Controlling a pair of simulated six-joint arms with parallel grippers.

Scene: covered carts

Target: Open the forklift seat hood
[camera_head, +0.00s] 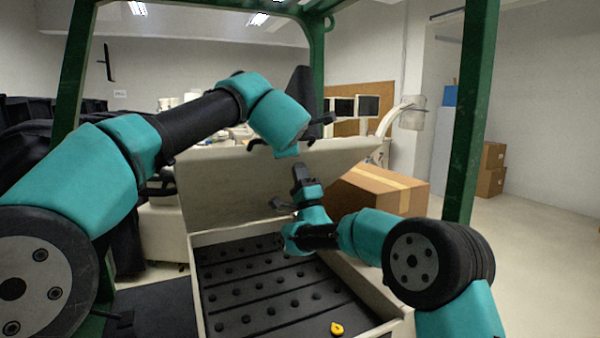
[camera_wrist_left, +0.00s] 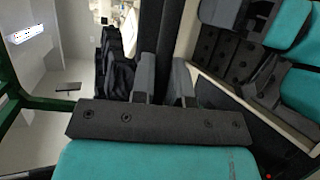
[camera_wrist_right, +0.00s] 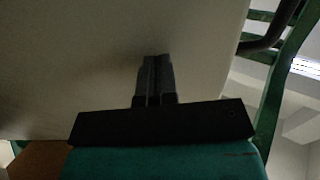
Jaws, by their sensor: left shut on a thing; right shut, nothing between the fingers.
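The seat hood (camera_head: 250,190) is a pale panel tilted up over the open base box. Its inner face shows in the head view and fills much of the right wrist view (camera_wrist_right: 90,60). My left gripper is at the hood's upper edge; its fingers (camera_wrist_left: 164,82) are shut around a dark part of it in the left wrist view. The exact contact is hard to see. My right gripper (camera_head: 300,170) is shut and empty, in front of the hood's inner face, fingertips pointing up; its fingers (camera_wrist_right: 154,75) are together. I cannot tell whether they touch the hood.
The open box (camera_head: 197,290) has a dark, studded floor with a small yellow item (camera_head: 337,328) near its front. Green frame posts stand at left (camera_head: 75,70) and right (camera_head: 470,120). A cardboard box (camera_head: 385,190) is behind at right. Open floor lies at far right.

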